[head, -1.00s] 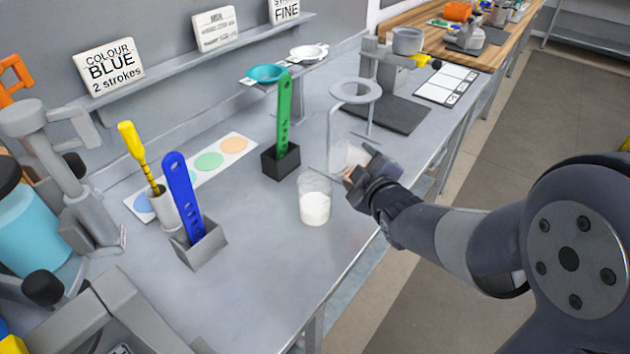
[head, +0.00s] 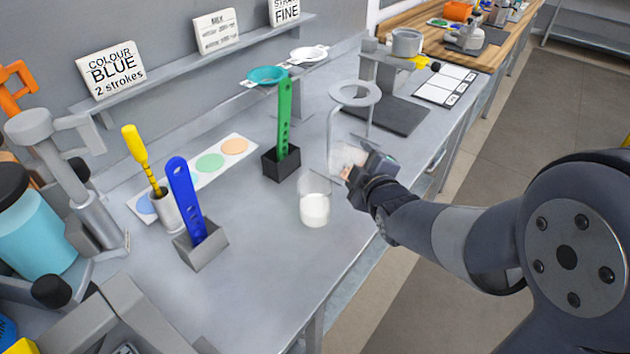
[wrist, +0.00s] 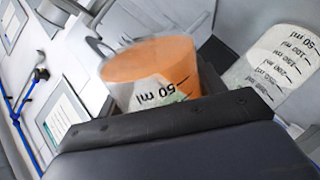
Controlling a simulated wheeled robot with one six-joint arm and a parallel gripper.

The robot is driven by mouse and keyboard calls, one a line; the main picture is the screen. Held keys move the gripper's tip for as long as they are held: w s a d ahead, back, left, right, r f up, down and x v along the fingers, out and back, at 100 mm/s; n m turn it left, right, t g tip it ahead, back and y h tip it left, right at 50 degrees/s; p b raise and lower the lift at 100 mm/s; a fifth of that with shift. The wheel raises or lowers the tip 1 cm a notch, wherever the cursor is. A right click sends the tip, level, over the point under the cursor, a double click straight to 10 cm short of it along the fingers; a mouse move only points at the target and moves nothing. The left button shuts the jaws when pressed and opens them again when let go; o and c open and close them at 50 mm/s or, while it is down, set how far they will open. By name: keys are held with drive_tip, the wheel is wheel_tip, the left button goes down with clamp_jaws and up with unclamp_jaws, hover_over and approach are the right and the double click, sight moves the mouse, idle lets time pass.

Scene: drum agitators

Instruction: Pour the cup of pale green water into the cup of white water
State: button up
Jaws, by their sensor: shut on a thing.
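A clear cup with white water (head: 314,210) stands upright on the grey bench; it also shows in the wrist view (wrist: 285,62) with its ml markings. My gripper (head: 358,172) is to its right, shut on a clear cup (head: 343,155) held close to the white cup but apart from it. In the wrist view the held cup (wrist: 150,75) has ml markings, with a pale green tint low down and a broad orange area across it. I cannot tell whether the cup is tilted, and the gripper hides part of it.
A grey ring stand (head: 355,93) stands just behind the held cup. A green strip in a dark holder (head: 281,162) is behind the white cup. A blue strip in a grey holder (head: 201,245) is at left. The bench front is clear.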

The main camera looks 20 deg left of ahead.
sight(350, 157)
drive_tip(key=shift+f+n+h+p, duration=0.1)
drive_tip(key=shift+n+h+p, duration=0.3)
drive_tip(key=shift+n+p, duration=0.3)
idle(0.5)
drive_tip(key=shift+s+a+r+n+h+p, duration=0.2)
drive_tip(key=shift+a+r+n+h+p, duration=0.2)
drive_tip(key=shift+a+r+n+p, duration=0.15)
idle(0.8)
drive_tip(key=shift+s+a+r+n+t+h+p, duration=0.2)
drive_tip(key=shift+r+n+p, duration=0.25)
drive_tip(key=shift+p, duration=0.75)
drive_tip(key=shift+w+a+r+n+t+h+p, duration=0.1)
drive_tip(key=shift+a+r+n+h+p, duration=0.3)
drive_tip(key=shift+p, duration=0.8)
drive_tip(key=f+b, duration=0.2)
drive_tip(key=b, duration=0.1)
drive_tip(key=shift+d, duration=0.4)
drive_tip(key=shift+d+f+m+y+b, duration=0.2)
drive_tip(key=shift+m+y+b, duration=0.3)
drive_tip(key=shift+b, duration=0.45)
drive_tip(key=shift+d+f+m+b, duration=0.1)
drive_tip(key=shift+f+m+b, duration=0.1)
drive_tip(key=shift+m+b, duration=0.35)
drive_tip(key=shift+w+d+y, duration=0.15)
drive_tip(key=shift+w+y, duration=0.05)
drive_tip(key=shift+y, duration=0.1)
drive_tip(key=shift+r, duration=0.2)
